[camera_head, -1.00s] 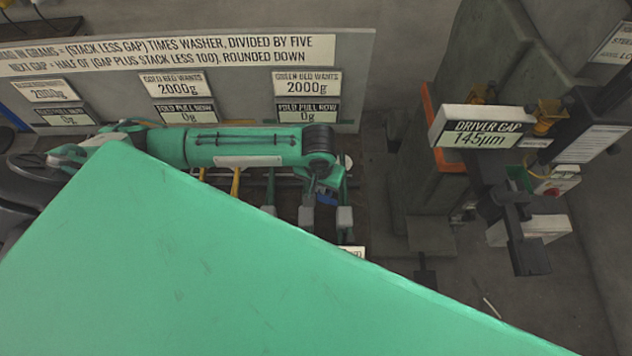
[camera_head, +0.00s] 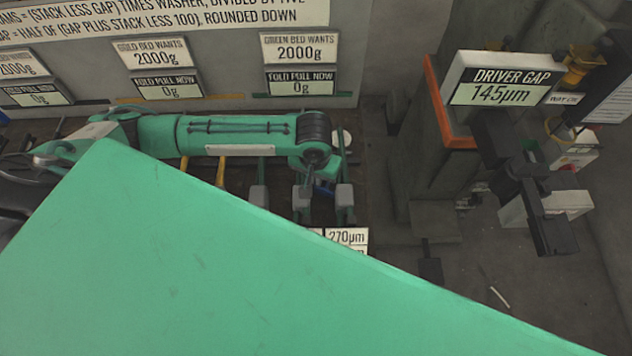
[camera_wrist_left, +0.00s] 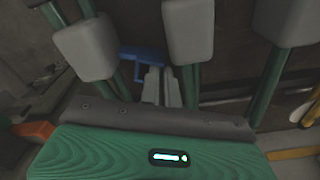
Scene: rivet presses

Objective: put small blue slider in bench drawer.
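A small blue slider (camera_wrist_left: 143,53) shows in the left wrist view, just beyond my left gripper's fingertips, among green rods with grey blocks. My left gripper (camera_wrist_left: 163,80) has two pale fingers close together, pointing at the slider. I cannot tell whether they touch or hold it. In the head view my left gripper (camera_head: 311,184) points down over the rods, and only a sliver of blue (camera_head: 324,190) shows beside it. The bench drawer cannot be made out. My right gripper is not in view.
Grey blocks (camera_head: 345,196) on rods stand close around the left gripper. A sign board (camera_head: 230,70) stands behind. A 270 µm label (camera_head: 347,237) sits in front of the rods.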

